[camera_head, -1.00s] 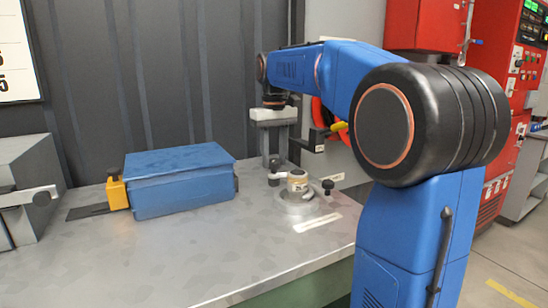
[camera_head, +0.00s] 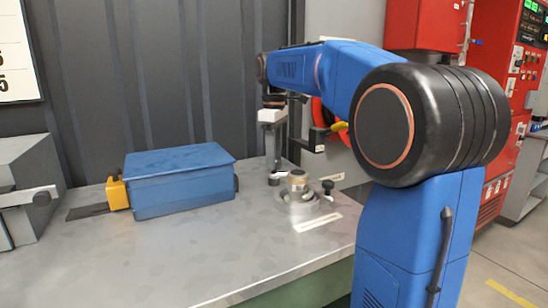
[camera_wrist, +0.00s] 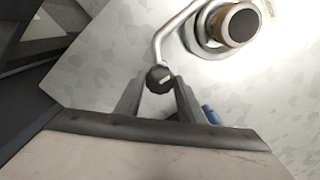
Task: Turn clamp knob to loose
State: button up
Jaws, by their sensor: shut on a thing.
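The clamp knob is a small black round knob with a pale mark in the wrist view (camera_wrist: 160,78), at the end of a bent metal rod (camera_wrist: 172,32). The rod runs to a round metal fixture (camera_wrist: 222,25) with a tan-ringed, dark-topped cylinder. My gripper (camera_wrist: 158,86) has its two grey fingers on either side of the knob and is shut on it. In the head view my gripper (camera_head: 273,178) points down at the left of the fixture (camera_head: 298,195); the fingertips and held knob are small and hard to make out.
Another black knob (camera_head: 328,186) stands at the fixture's right. A blue box (camera_head: 180,182) with a yellow block (camera_head: 117,193) sits to the left on the metal table (camera_head: 190,255). A grey machine (camera_head: 28,190) stands at far left. The table's front is clear.

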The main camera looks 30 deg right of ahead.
jog(key=shift+n, duration=0.3)
jog(key=o, duration=1)
jog(key=shift+o, duration=0.2)
notch_tip(320, 180, up, 18)
jog(key=shift+f, duration=0.25)
dwell(0.3)
